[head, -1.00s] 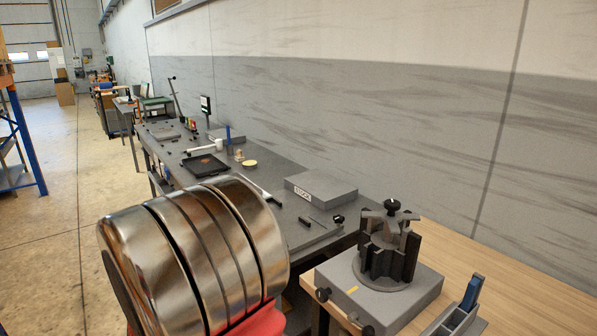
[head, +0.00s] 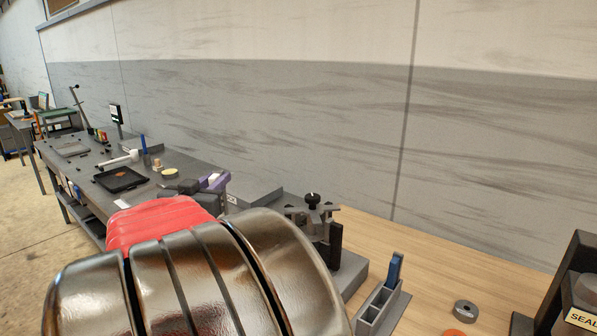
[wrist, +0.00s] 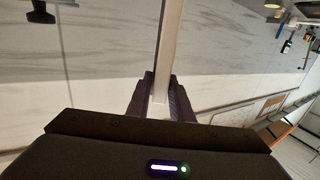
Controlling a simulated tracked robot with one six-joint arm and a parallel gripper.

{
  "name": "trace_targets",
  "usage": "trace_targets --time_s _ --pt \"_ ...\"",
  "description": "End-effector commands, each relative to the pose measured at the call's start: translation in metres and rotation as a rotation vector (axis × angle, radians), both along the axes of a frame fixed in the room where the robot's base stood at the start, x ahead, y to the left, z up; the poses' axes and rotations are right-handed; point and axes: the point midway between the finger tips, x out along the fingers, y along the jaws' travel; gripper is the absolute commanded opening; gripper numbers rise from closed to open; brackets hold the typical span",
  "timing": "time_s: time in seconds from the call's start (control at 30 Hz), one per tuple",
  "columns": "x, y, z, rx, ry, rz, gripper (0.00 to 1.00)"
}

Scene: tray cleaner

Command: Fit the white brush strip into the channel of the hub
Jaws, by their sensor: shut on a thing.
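My gripper (head: 213,182) shows in the head view beyond my red and metal arm links, above the grey bench. In the wrist view its purple-sided jaws are shut on a long pale strip (wrist: 169,45), the white brush strip, which runs from the jaws to the top edge. I cannot make out the strip in the head view. The dark hub (head: 333,240) stands upright on a grey base (head: 351,272), under a star-shaped clamp with a black knob (head: 312,201). The gripper is left of the hub and apart from it. My arm hides the hub's lower left, and I cannot see its channel.
A grey holder (head: 381,308) with a blue piece (head: 395,270) stands right of the hub. A grey ring (head: 465,311) lies on the wooden top. A dark "SEAL" fixture (head: 583,300) stands at the right edge. A black tray (head: 120,179) lies on the grey bench.

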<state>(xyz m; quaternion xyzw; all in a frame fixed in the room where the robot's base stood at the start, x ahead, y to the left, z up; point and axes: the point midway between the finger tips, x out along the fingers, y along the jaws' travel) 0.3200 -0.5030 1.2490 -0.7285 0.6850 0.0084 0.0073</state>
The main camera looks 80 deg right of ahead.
Motion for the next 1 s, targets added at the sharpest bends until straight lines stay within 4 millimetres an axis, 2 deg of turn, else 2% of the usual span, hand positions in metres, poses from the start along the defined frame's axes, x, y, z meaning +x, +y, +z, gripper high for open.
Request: trace_targets --time_s 0.03,0.23,0.4,0.53,0.63,0.7,0.8,1.0 --pt "-0.021 -0.007 0.01 -0.003 -0.004 -0.043 0.0" --pt "-0.095 -0.027 0.038 0.0 -0.005 -0.193 0.0" --pt "-0.15 -0.033 0.044 0.004 -0.002 -0.34 0.0" --pt "-0.183 -0.033 0.047 0.006 -0.002 -0.423 0.0" --pt "-0.2 -0.033 0.048 0.006 -0.001 -0.468 0.0" --pt "-0.199 -0.032 0.037 0.009 0.003 -0.463 0.0" --pt "-0.198 -0.032 0.03 0.009 0.001 -0.461 0.0" --pt "-0.198 -0.032 0.028 0.007 -0.001 -0.459 0.0"
